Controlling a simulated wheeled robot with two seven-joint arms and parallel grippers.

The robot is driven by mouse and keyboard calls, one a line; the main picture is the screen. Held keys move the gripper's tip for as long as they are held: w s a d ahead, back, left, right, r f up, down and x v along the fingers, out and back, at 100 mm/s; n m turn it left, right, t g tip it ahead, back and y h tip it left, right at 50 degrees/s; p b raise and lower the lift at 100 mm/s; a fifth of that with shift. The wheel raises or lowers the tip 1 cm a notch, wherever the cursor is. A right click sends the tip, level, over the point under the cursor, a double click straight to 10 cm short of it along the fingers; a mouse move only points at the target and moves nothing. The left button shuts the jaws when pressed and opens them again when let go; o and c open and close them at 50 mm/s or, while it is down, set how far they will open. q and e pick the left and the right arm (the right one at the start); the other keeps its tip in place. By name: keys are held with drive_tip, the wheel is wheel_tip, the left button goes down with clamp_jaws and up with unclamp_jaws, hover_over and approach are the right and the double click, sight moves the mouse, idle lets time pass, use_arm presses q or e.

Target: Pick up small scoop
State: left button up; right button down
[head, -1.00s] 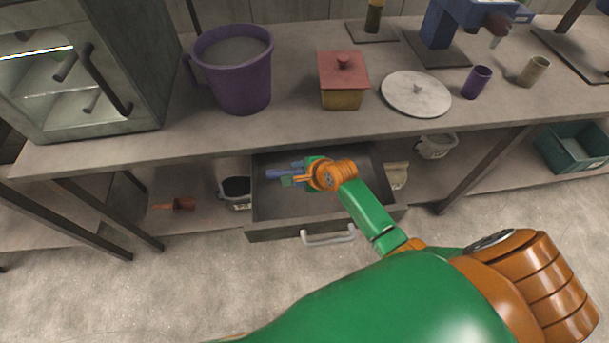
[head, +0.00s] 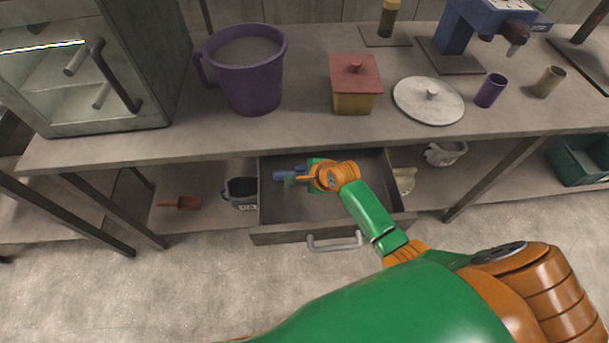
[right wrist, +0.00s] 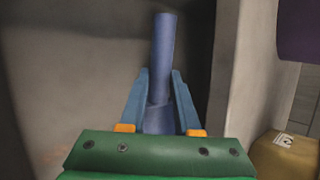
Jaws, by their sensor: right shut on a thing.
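A blue scoop (head: 279,176) with a round handle is inside the open drawer (head: 285,235), near its left side. My right gripper (head: 300,178) reaches down into the drawer and is shut on this scoop. In the right wrist view the blue handle (right wrist: 164,40) stands between the two blue fingers (right wrist: 160,84). The scoop's bowl is mostly hidden, and I cannot tell whether it touches the drawer floor. A reddish scoop (head: 181,202) lies on the lower shelf at the left. My left gripper is not in view.
The tabletop edge (head: 200,154) overhangs the back of the drawer. A dark container (head: 241,192) stands left of the drawer, and pale containers stand to its right. A purple mug (head: 250,85), a red-lidded box (head: 354,88) and a round lid (head: 429,101) are on the table.

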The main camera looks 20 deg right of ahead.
drive_tip(key=s+a+r+p, duration=0.3)
drive_tip(key=s+a+r, duration=0.3)
drive_tip(key=s+r, duration=0.6)
drive_tip(key=shift+s, duration=0.35)
drive_tip(key=shift+r, duration=0.1)
